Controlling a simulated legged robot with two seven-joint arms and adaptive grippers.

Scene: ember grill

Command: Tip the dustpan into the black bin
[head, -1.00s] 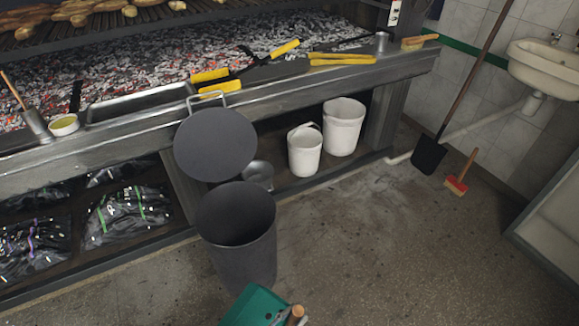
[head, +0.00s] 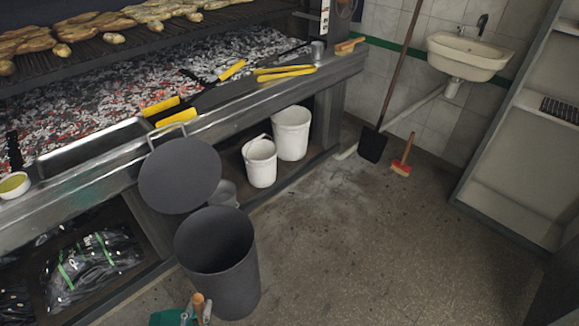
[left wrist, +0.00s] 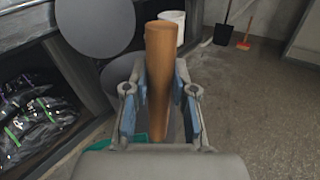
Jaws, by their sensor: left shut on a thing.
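The black bin (head: 236,279) stands open on the floor in front of the grill, and its inside looks dark. Its round lid (head: 179,176) is raised behind it against the grill's edge. The green dustpan (head: 168,317) shows only partly at the bottom edge of the head view, just left of the bin's foot. My left gripper (head: 197,311) is shut on the dustpan's wooden handle, low beside the bin. In the left wrist view the handle (left wrist: 160,80) stands between the fingers, and a green bit of the pan (left wrist: 136,141) shows below. The pan's contents are hidden. My right gripper is not in view.
Two white buckets (head: 260,163) stand on the shelf under the grill. A shovel (head: 373,145) and a red hand brush (head: 402,168) lean by the wall near the sink (head: 467,55). The floor (head: 370,250) right of the bin is clear.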

